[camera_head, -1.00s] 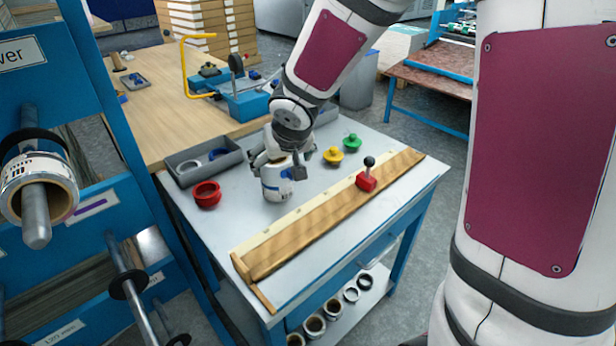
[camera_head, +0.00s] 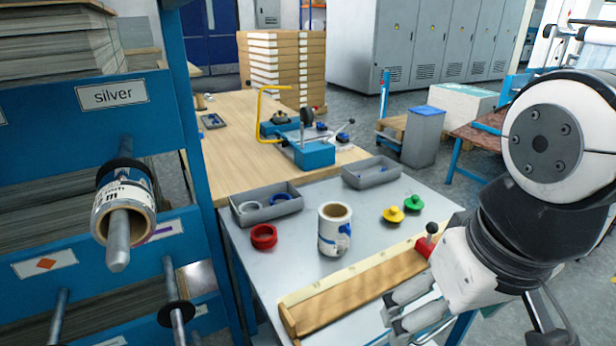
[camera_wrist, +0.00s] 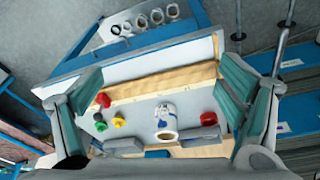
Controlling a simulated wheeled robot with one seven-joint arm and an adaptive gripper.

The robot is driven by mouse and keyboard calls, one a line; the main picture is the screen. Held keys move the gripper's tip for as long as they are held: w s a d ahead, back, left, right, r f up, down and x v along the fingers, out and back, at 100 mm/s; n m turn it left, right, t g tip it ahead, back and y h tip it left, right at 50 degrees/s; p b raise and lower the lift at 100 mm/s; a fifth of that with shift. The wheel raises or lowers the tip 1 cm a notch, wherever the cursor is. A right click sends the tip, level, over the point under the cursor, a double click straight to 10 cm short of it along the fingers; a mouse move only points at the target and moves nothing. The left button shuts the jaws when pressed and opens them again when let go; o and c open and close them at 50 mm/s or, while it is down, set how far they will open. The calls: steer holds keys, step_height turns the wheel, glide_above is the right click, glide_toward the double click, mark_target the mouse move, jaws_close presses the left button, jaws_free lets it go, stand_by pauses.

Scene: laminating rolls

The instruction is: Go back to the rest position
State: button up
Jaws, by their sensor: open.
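My gripper (camera_head: 408,314) is at the lower right in the head view, above the front right part of the work table, with nothing between its fingers. In the wrist view my gripper (camera_wrist: 165,95) has its fingers spread wide apart. A white roll with a brown core and blue marks (camera_head: 334,230) stands upright on the metal table top (camera_head: 300,262), apart from my gripper. The roll also shows in the wrist view (camera_wrist: 166,118), between the fingers in the picture but well below them.
A wooden bar (camera_head: 350,296) with a red, black-knobbed handle lies along the table front. A red ring (camera_head: 263,237), yellow piece (camera_head: 393,215), green piece (camera_head: 413,203) and two grey trays (camera_head: 270,212) (camera_head: 371,177) are on top. A blue rack labelled silver (camera_head: 125,95) with a roll (camera_head: 122,212) stands left.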

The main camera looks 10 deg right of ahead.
steer(key=shift+s+a, duration=0.35)
steer(key=shift+s, duration=0.45)
step_height(320, 180, up, 9)
steer(key=t+p, duration=0.1)
steer(key=p, duration=0.6)
steer(key=shift+t+p, duration=0.3)
steer(key=shift+p, duration=0.05)
